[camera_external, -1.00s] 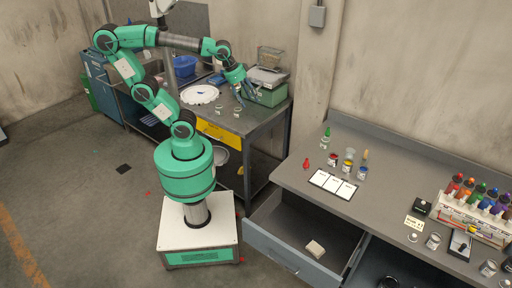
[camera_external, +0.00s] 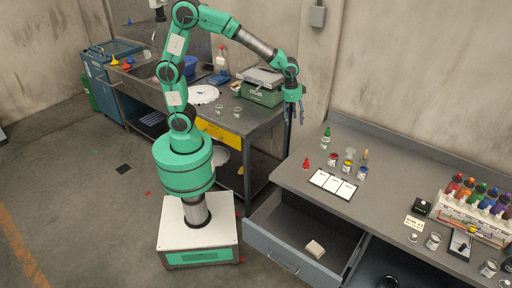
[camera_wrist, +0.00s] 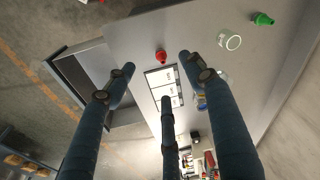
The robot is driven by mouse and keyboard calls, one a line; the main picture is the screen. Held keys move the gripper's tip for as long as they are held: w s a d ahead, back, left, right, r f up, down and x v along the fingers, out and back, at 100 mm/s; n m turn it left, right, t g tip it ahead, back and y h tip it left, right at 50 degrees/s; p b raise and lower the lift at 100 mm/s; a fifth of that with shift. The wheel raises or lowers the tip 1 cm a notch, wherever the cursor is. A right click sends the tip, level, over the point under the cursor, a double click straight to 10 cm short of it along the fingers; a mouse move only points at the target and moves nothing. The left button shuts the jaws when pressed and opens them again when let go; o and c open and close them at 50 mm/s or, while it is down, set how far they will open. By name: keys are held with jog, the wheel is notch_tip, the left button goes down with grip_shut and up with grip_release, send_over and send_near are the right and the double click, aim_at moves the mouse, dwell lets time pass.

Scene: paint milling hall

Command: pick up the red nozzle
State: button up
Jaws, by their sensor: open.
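The red nozzle (camera_external: 306,163) stands on the grey bench near its left end, beside the white cards. It also shows in the wrist view (camera_wrist: 161,56), above the card strip and between my spread fingers. My gripper (camera_external: 295,112) is open and empty, pointing down. It hangs above and behind the nozzle, clearly apart from it. In the wrist view my gripper (camera_wrist: 158,84) shows several dark blue fingers spread wide.
White cards (camera_external: 333,184) lie on the bench (camera_external: 395,205). An open drawer (camera_external: 290,250) juts out below. A rack of coloured bottles (camera_external: 470,215) stands at right.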

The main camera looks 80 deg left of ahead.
jog(key=m+g+p, duration=0.1)
jog(key=g+p, duration=0.1)
send_over(306, 164)
jog(key=a, duration=0.1)
jog(key=f, duration=1.4)
jog(key=shift+w+f, duration=0.15)
jog(key=shift+w, duration=0.1)
jog(key=shift+f, duration=0.15)
jog(key=shift+f+b, duration=0.35)
jog(key=shift+f, duration=3.85)
jog(key=shift+a+f+b, duration=0.1)
jog(key=shift+f+b, duration=0.35)
jog(key=shift+f, duration=2.15)
jog(key=c, duration=1.3)
